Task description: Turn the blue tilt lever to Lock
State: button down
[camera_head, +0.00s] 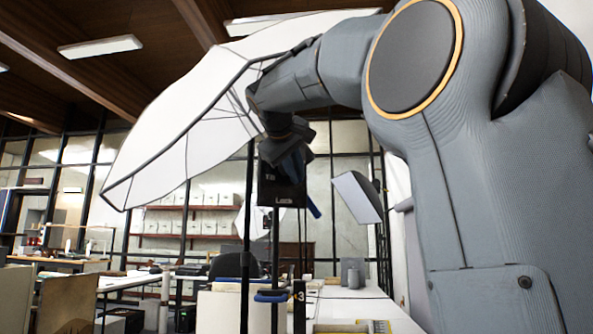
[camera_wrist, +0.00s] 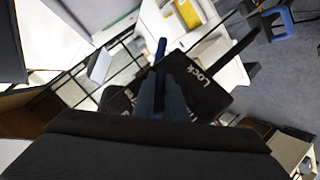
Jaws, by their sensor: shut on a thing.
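The blue tilt lever (camera_head: 313,208) sticks out below and right of a black head block (camera_head: 281,192) in the head view. The block carries white lettering that reads "Lock" near its bottom, with other letters partly covered above. My gripper (camera_head: 298,166) reaches down onto the lever's upper part. In the wrist view the lever (camera_wrist: 161,48) points up between the fingers of my gripper (camera_wrist: 161,86), which are shut on it. The black block (camera_wrist: 205,90) lies behind them, with "Lock" to the right of the lever. The lever's base is hidden.
A large white umbrella (camera_head: 185,120) spreads left of and behind my arm. A thin black stand pole (camera_head: 247,220) rises beside the block, and a blue knob (camera_head: 270,296) sits lower down. A tilted panel (camera_head: 357,197) is at right, above a white table (camera_head: 355,305).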

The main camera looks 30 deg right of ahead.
jog(key=c, duration=1.8)
grip_release()
jog(key=shift+f+h+b, duration=0.1)
jog(key=shift+h+b, duration=0.2)
jog(key=shift+b, duration=0.35)
